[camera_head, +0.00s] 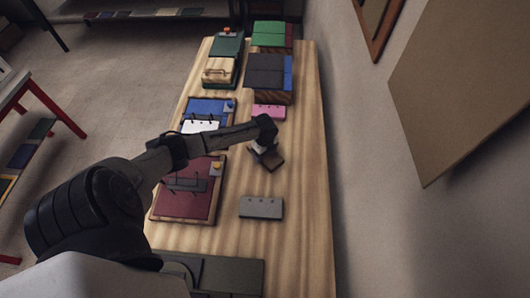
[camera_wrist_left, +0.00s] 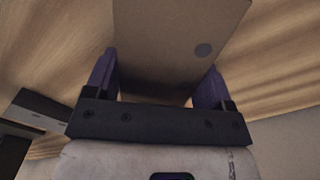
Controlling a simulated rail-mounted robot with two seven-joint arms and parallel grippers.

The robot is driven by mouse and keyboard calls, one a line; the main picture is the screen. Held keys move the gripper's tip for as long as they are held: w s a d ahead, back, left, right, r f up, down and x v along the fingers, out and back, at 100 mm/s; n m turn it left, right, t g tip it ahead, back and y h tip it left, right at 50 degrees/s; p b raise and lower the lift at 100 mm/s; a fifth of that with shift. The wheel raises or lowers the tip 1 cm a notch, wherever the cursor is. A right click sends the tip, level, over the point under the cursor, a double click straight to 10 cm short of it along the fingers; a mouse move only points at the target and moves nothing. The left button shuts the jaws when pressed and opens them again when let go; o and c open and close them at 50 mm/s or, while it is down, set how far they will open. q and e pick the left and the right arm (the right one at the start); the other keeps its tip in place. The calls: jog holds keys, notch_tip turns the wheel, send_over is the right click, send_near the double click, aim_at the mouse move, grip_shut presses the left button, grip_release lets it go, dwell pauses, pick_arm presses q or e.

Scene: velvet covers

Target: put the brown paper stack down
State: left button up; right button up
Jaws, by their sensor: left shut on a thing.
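The brown paper stack (camera_head: 271,160) is at the end of my left arm in the head view, over the middle of the long wooden table (camera_head: 298,235). My left gripper (camera_head: 262,148) is shut on it. In the left wrist view the stack (camera_wrist_left: 175,40) sits between the two purple fingers of my left gripper (camera_wrist_left: 165,82), with a dark round spot on its face. The stack is tilted in the head view. I cannot tell whether its lower edge touches the table. My right gripper is not in view.
A grey punched stack (camera_head: 261,208) lies nearer me, and a pink one (camera_head: 269,112) lies beyond. A maroon binder board (camera_head: 188,200) and a blue one (camera_head: 207,110) lie along the left. Several boxes stand at the far end. Bare wood surrounds the grey stack.

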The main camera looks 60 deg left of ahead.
pick_arm(q)
jog(key=shift+f, duration=0.15)
jog(key=o, duration=1)
